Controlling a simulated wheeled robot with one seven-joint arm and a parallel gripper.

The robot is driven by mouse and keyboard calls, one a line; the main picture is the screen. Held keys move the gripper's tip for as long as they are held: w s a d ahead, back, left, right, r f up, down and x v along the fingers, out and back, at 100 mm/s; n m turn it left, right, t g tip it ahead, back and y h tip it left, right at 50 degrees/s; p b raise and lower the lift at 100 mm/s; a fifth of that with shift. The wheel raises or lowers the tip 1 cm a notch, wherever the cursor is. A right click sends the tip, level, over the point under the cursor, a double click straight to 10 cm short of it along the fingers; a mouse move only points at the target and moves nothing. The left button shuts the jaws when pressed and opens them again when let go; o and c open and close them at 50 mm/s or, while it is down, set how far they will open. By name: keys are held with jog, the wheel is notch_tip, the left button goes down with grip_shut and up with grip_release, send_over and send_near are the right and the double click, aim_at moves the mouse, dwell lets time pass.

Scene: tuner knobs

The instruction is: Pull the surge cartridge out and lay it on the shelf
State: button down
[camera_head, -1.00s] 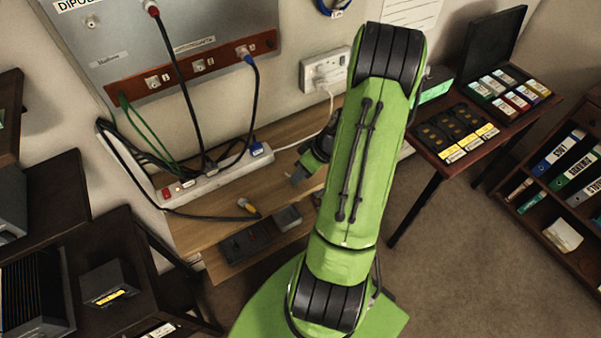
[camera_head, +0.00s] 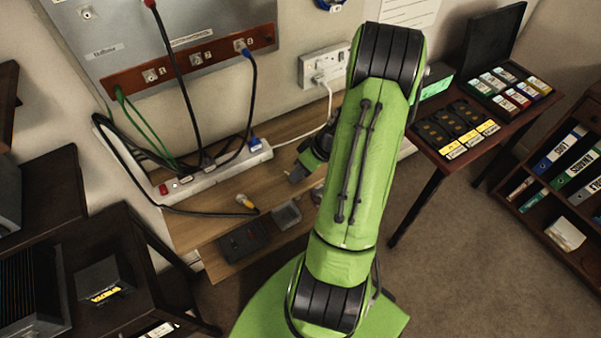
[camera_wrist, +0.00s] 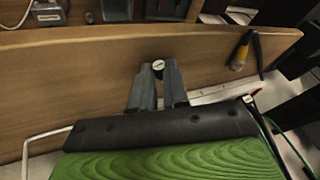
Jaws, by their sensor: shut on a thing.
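My gripper (camera_wrist: 158,88) is shut on a small pale round-ended piece (camera_wrist: 158,64), which I take to be the surge cartridge; only its end shows between the fingertips. In the head view my gripper (camera_head: 296,174) is just right of the white power strip, above the wooden shelf (camera_head: 240,187), and the held piece is too small to make out. The power strip (camera_head: 215,170) has a red switch at its left end and several plugs in it. In the wrist view the shelf (camera_wrist: 70,80) spreads beneath the fingers.
A black tray (camera_head: 242,241) and a grey box (camera_head: 287,214) are at the front. A white cable (camera_head: 328,105) hangs from the wall socket.

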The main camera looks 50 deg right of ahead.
jog(key=shift+s+a+f, duration=0.2)
jog(key=shift+s+f, duration=0.15)
jog(key=shift+f, duration=0.25)
jog(key=c, duration=1.2)
grip_release()
jog(key=shift+o, duration=0.5)
jog(key=shift+w+r, duration=0.1)
jog(key=shift+r, duration=0.25)
jog(key=shift+o, duration=0.2)
jog(key=shift+w+d+r+p, duration=0.15)
jog(key=shift+w+r+p, duration=0.1)
jog(key=shift+r+p, duration=0.35)
jog(key=shift+d+r+p, duration=0.1)
jog(key=shift+r+p, duration=0.3)
jog(key=shift+r, duration=0.25)
jog(key=o, duration=0.6)
jog(key=shift+c, duration=0.2)
